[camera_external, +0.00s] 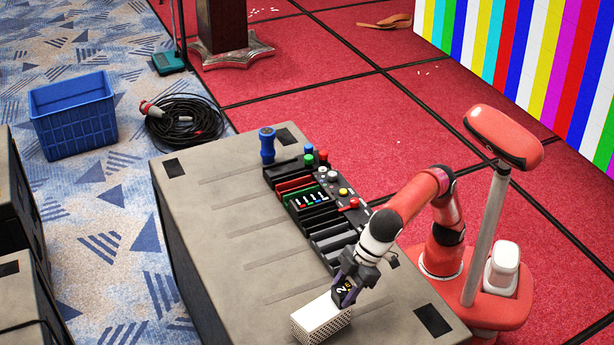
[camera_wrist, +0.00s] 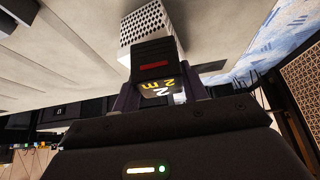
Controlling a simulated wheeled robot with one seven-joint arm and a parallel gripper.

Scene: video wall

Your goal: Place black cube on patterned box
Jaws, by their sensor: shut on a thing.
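The black cube (camera_external: 346,291) has yellow and white markings on one side. It is between the fingers of my gripper (camera_external: 349,284), which is shut on it. In the wrist view the cube (camera_wrist: 152,57) shows a red bar on its dark face, held between the fingers (camera_wrist: 160,90). The patterned box (camera_external: 318,322) is white with a dotted side and stands at the near end of the grey table. The cube is at the box's far right end; I cannot tell whether they touch. In the wrist view the box (camera_wrist: 146,22) shows just beyond the cube.
The grey table (camera_external: 235,255) has free room left of the box. A control panel (camera_external: 335,188) with slots and coloured knobs lines its right side, with a blue knobbed object (camera_external: 267,146) at the far end. A blue crate (camera_external: 74,118) and coiled cable (camera_external: 185,122) are on the floor.

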